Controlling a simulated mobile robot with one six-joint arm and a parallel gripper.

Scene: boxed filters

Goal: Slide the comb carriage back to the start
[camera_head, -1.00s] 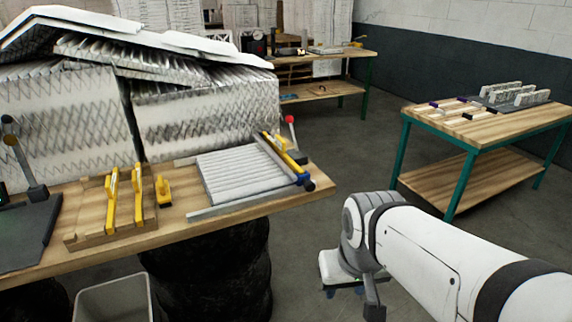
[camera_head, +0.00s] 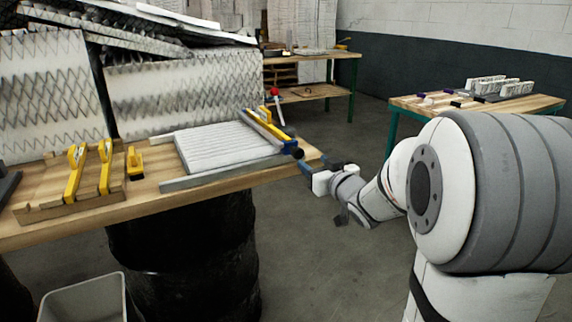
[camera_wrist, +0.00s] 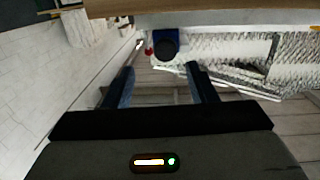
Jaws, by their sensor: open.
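The comb carriage (camera_head: 266,128) is a yellow and grey bar with a blue end and a round black knob (camera_head: 298,153). It lies across the right end of the white pleated filter (camera_head: 225,147), on the wooden bench. My gripper (camera_head: 307,170) is just off the bench's right edge, close to the knob in the head view. In the wrist view my gripper (camera_wrist: 163,85) is open, with nothing between its dark blue fingers. The carriage's blue end and knob (camera_wrist: 165,47) show ahead of the fingertips, apart from them.
A grey rail (camera_head: 222,173) runs along the filter's front. A red-balled lever (camera_head: 275,92) stands behind the carriage. A wooden rack (camera_head: 75,197) with yellow tools is at left. Large filters (camera_head: 183,92) stand behind. A grey bin (camera_head: 85,298) and black drum (camera_head: 183,250) are below.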

